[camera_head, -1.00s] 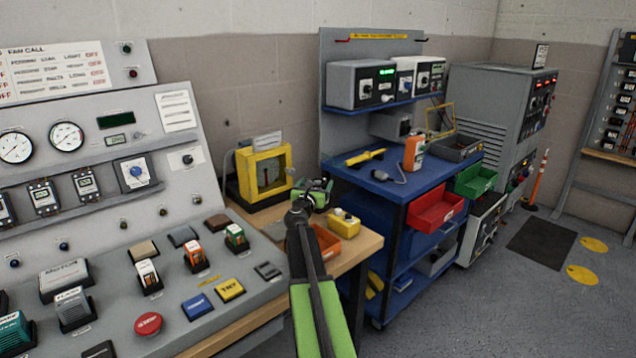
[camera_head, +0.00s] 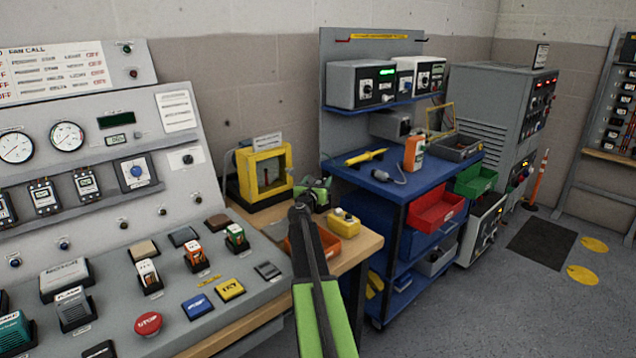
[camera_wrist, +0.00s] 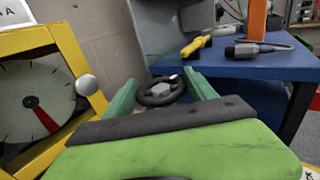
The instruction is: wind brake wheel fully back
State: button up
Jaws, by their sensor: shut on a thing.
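The brake wheel, a small black handwheel with a grey hub (camera_wrist: 161,91), shows in the wrist view between the green fingers of my gripper (camera_wrist: 160,88). My gripper is shut on the wheel; exactly where the fingertips touch the rim is hard to see. In the head view my gripper (camera_head: 316,190) is at the back of the wooden bench, right of a yellow-framed gauge box (camera_head: 247,174); the wheel cannot be made out there. In the wrist view the gauge's white dial (camera_wrist: 28,102) has a red pointer slanting to the lower right.
An orange bin (camera_head: 331,246) and a yellow box (camera_head: 344,222) sit on the bench close to my arm. A blue cart (camera_head: 385,186) with a yellow-handled tool (camera_head: 366,157) stands to the right. A sloped control console (camera_head: 120,230) fills the left.

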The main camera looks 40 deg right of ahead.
jog(key=shift+n+t+y, duration=0.3)
jog(key=shift+n+t, duration=0.1)
jog(key=shift+t, duration=0.2)
jog(key=n+t+y, duration=0.3)
jog(key=t+y, duration=0.1)
jog(key=shift+d+n, duration=0.15)
jog(key=shift+n, duration=0.25)
jog(key=n+t+y, duration=0.1)
jog(key=n+y, duration=0.1)
jog(key=y, duration=0.1)
jog(key=n+t+y, duration=0.2)
jog(key=y, duration=0.1)
jog(key=shift+d, duration=0.15)
jog(key=n+y, duration=0.2)
jog(key=y, duration=0.2)
jog(key=n+y, duration=0.3)
jog(key=y, duration=0.1)
jog(key=shift+w, duration=0.1)
jog(key=shift+a+n+g+y, duration=0.2)
jog(key=shift+n+g+y, duration=0.2)
jog(key=shift+n+y, duration=1.15)
jog(key=shift+y, duration=0.55)
jog(key=o, duration=1.4)
jog(key=shift+a, duration=0.1)
